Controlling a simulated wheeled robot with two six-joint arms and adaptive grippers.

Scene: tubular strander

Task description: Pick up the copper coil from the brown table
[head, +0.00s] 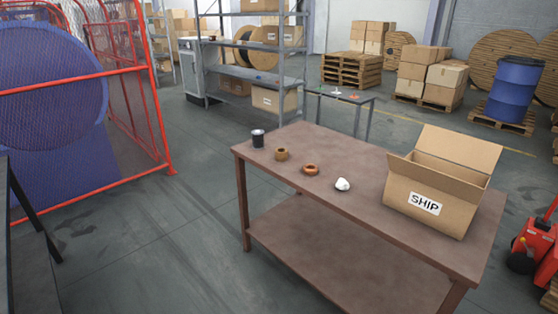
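The brown table (345,213) stands right of the middle in the head view, with a lower shelf. A small copper-orange ring, which looks like the copper coil (311,170), lies on its top near the long left edge. A brown-tan roll (282,154) sits just behind and left of it; it is too small to tell exactly what it is. A dark cup-like container (258,138) stands at the far left corner. A white lump (342,184) lies to the right of the coil. Neither of my grippers is in view.
An open cardboard box marked SHIP (440,185) stands on the table's right part. A red-framed mesh cage (150,100) is at the left. A grey shelf rack (250,75) and a small table (340,97) stand behind. The floor left of the brown table is clear.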

